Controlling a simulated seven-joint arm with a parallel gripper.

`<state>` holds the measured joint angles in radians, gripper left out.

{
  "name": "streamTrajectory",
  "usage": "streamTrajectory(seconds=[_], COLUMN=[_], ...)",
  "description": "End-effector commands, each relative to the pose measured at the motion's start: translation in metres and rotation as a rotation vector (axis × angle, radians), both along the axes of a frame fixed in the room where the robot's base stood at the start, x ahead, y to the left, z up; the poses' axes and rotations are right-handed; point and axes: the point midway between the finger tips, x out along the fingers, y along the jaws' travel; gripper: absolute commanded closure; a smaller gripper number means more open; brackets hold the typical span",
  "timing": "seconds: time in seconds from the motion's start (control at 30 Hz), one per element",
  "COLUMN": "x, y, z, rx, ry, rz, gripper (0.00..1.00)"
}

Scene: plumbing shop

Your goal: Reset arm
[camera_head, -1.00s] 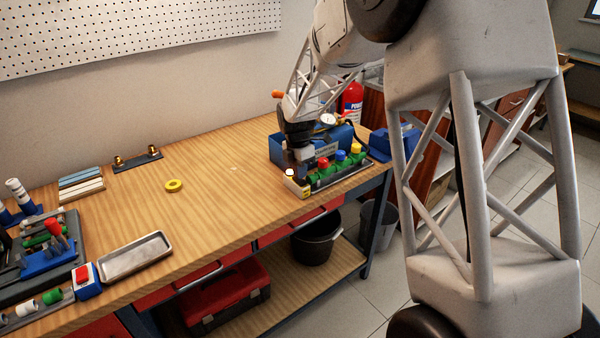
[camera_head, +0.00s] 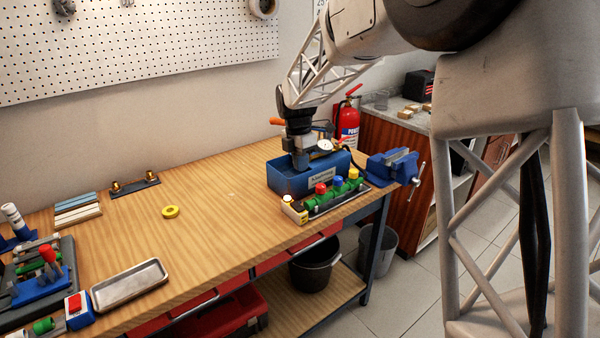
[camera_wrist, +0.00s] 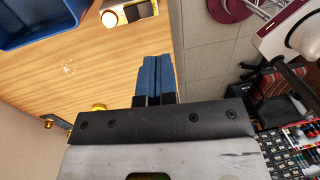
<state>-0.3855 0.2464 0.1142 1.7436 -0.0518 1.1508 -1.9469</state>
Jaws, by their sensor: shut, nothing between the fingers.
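My gripper (camera_head: 301,166) hangs in front of or over the blue box (camera_head: 290,184) at the right end of the workbench in the head view. I cannot tell the exact gap between them. In the wrist view the two blue fingers (camera_wrist: 155,62) are together with nothing between them. My gripper is shut and empty. The wooden bench top (camera_head: 215,205) shows below; it also fills the left part of the wrist view (camera_wrist: 95,70).
A green manifold with coloured caps (camera_head: 335,194) and a yellow-white device (camera_head: 294,208) sit before the box. A gauge (camera_head: 325,145) is behind. A blue vise (camera_head: 393,166) stands right. A metal tray (camera_head: 129,285) and yellow ring (camera_head: 171,212) lie left.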

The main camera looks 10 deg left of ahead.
Motion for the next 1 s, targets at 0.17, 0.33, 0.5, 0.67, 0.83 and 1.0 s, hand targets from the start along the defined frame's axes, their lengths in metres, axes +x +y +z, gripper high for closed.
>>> streamTrajectory(seconds=[0.17, 0.33, 0.5, 0.67, 0.83, 1.0], x=[0.0, 0.0, -0.001, -0.005, -0.018, -0.041], y=[-0.001, 0.0, -0.001, -0.007, -0.025, -0.053], z=[0.006, 0.006, 0.006, 0.01, 0.021, 0.038], rx=[0.001, 0.0, 0.001, 0.0, 0.002, 0.004], ry=[-0.001, 0.0, -0.001, -0.007, -0.025, -0.054], rz=[0.0, 0.0, -0.002, -0.029, -0.118, -0.268], gripper=[1.0, 1.0, 1.0, 1.0, 1.0, 1.0])
